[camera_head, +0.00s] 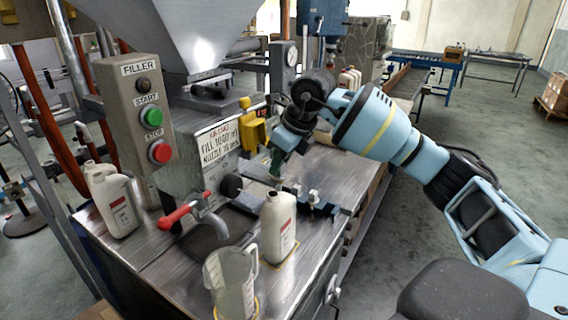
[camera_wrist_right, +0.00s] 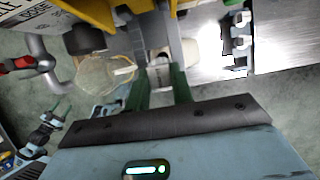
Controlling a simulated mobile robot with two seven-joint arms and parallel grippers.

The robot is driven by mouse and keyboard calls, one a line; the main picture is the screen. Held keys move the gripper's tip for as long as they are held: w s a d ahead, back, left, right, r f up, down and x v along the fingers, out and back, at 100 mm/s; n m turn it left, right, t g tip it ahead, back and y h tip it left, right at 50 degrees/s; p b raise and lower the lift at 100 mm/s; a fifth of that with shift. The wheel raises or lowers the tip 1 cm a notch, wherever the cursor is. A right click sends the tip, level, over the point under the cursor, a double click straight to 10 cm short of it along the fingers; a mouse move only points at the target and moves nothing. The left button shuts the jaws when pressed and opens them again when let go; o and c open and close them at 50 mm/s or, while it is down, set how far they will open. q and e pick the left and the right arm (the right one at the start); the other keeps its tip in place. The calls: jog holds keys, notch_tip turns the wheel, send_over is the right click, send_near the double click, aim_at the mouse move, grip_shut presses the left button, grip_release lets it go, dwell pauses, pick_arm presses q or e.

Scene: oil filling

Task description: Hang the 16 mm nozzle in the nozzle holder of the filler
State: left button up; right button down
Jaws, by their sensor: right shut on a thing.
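My right gripper (camera_head: 275,168) is in front of the filler, just above the metal bench top. In the right wrist view its green fingers (camera_wrist_right: 161,92) are shut on a small pale metal nozzle (camera_wrist_right: 160,72); its size cannot be read. A dark rack with upright pegs (camera_head: 316,207) sits on the bench just right of the gripper, and it also shows in the wrist view (camera_wrist_right: 237,30). I cannot tell whether this rack is the nozzle holder. My left gripper seems to show at the lower left of the wrist view (camera_wrist_right: 50,122), small, its opening unclear.
The filler (camera_head: 192,140) has a yellow part (camera_head: 254,131) behind my gripper and a red-handled tap (camera_head: 187,212). A white bottle (camera_head: 278,232) and a clear jug (camera_head: 232,284) stand at the bench front. Another bottle (camera_head: 115,205) stands left. A control box (camera_head: 137,112) rises at left.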

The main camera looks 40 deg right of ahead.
jog(key=shift+w+a, duration=0.35)
jog(key=shift+w, duration=0.5)
jog(key=shift+f, duration=0.15)
jog(key=c, duration=1.1)
grip_release()
jog(key=shift+v, duration=3.9)
